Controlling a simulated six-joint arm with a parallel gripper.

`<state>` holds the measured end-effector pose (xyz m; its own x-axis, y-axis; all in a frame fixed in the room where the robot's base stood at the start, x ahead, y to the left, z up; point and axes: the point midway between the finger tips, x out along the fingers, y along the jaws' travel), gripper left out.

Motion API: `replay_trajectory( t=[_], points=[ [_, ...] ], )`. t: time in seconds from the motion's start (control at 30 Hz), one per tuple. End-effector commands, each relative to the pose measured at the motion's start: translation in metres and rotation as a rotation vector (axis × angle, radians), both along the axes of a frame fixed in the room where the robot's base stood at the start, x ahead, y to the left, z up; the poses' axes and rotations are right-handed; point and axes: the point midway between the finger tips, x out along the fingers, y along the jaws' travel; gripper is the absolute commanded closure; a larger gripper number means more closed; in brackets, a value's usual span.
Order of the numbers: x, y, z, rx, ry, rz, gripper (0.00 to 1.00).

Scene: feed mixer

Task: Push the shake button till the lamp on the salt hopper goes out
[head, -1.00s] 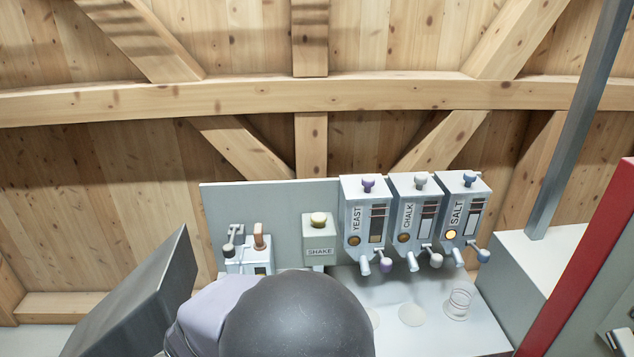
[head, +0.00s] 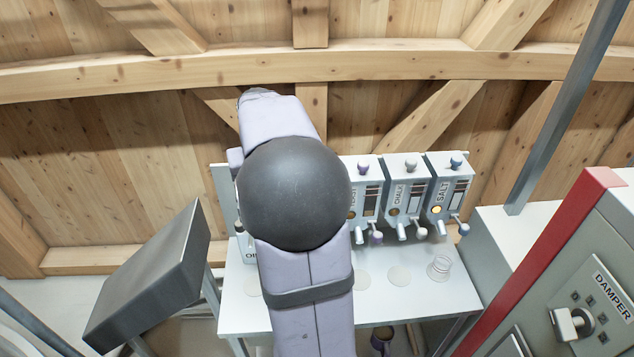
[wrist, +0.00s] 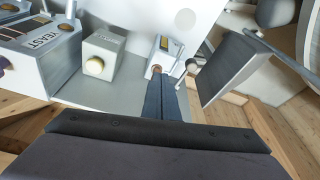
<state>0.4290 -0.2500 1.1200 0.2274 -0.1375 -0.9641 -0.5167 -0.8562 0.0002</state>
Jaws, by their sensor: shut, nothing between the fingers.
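The salt hopper (head: 447,192) stands at the right end of the row in the head view. Its lamp (head: 437,209) glows amber. The shake box and its button are hidden behind my arm in the head view. In the wrist view the grey shake box (wrist: 103,52) shows left of centre, with its pale yellow button (wrist: 95,67) facing me. My gripper (wrist: 160,80) is shut and empty. Its dark fingertips lie to the right of the button in the picture, apart from it, overlapping the view near a small lever box (wrist: 165,48).
The chalk hopper (head: 405,190) and the yeast hopper (wrist: 45,45) stand beside the salt hopper. A dark slanted panel (head: 150,275) is at left; a red-edged damper cabinet (head: 560,270) is at right.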

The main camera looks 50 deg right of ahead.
Motion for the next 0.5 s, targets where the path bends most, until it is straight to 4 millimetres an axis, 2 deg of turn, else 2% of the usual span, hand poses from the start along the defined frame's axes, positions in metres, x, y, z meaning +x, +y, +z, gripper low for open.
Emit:
replay_trajectory(
  t=[0.03, 0.2, 0.33, 0.5],
  points=[
    [-0.006, -0.024, 0.013, -0.004, -0.005, -0.047, 1.0],
    [-0.028, -0.077, 0.048, -0.008, -0.012, -0.152, 1.0],
    [-0.044, -0.101, 0.065, -0.011, -0.013, -0.203, 1.0],
    [-0.055, -0.116, 0.077, -0.011, -0.014, -0.236, 1.0]
  ],
)
